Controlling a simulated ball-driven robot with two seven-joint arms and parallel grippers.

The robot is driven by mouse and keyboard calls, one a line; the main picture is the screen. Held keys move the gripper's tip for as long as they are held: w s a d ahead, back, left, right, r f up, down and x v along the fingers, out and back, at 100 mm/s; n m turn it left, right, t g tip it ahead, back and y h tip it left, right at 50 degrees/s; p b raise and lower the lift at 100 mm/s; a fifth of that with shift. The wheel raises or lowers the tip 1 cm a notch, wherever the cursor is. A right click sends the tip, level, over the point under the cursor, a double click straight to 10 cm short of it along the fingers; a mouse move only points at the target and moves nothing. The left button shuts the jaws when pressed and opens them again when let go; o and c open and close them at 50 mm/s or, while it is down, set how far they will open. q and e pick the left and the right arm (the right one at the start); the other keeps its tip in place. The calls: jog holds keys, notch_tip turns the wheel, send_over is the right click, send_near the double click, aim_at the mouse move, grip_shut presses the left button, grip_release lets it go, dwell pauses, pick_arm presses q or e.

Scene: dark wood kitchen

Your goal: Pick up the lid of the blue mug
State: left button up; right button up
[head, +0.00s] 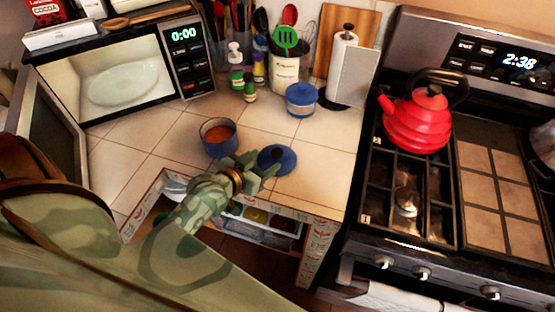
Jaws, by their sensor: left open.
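The blue mug (219,138) stands open on the tiled counter, with something orange-brown inside. A round blue lid (280,157) with a dark knob lies on the counter to the right of the mug. My left gripper (262,167), camouflage-coloured, reaches in from the lower left. Its open fingers are at the left edge of the lid and partly overlap it in the picture. I cannot tell whether they touch the lid. The mug is just behind and left of the gripper. My right gripper is not in view.
A blue-lidded jar (301,100), small bottles (250,88) and a paper towel roll (343,67) stand behind. A microwave (110,85) is at left. A stove with a red kettle (417,122) is at right. Below the counter edge is an open drawer (262,226). Counter right of the lid is clear.

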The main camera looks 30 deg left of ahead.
aim_at(273, 156)
pick_arm(q)
jog(key=shift+w+f, duration=0.35)
jog(key=shift+w, duration=0.3)
jog(key=b+x, duration=0.1)
jog(key=x, duration=0.3)
jog(key=shift+w+f+b, duration=0.25)
jog(key=shift+b, duration=0.05)
jog(key=shift+c, duration=0.6)
jog(key=c, duration=0.9)
jog(key=shift+c, duration=0.3)
